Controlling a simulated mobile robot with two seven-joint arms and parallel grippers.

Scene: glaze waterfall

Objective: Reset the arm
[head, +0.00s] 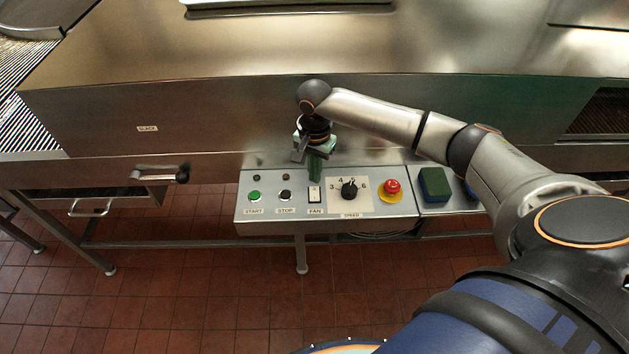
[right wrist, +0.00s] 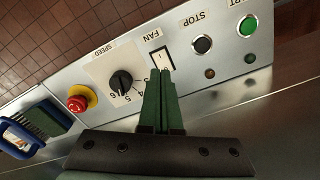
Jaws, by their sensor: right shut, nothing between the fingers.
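My right gripper (head: 315,172) reaches in from the right and points down over the control panel (head: 245,215), just behind the fan switch (head: 314,194). In the right wrist view its green fingers (right wrist: 163,88) are shut together with nothing between them. Their tips lie close to the white fan rocker switch (right wrist: 161,59); I cannot tell whether they touch it. My left gripper is not in view.
The panel also carries a green start button (head: 254,196), a dark stop button (head: 285,195), a speed dial (head: 349,189) and a red emergency button (head: 392,187). A green-topped blue item (head: 434,184) lies to the right. A steel machine wall (head: 200,120) stands behind.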

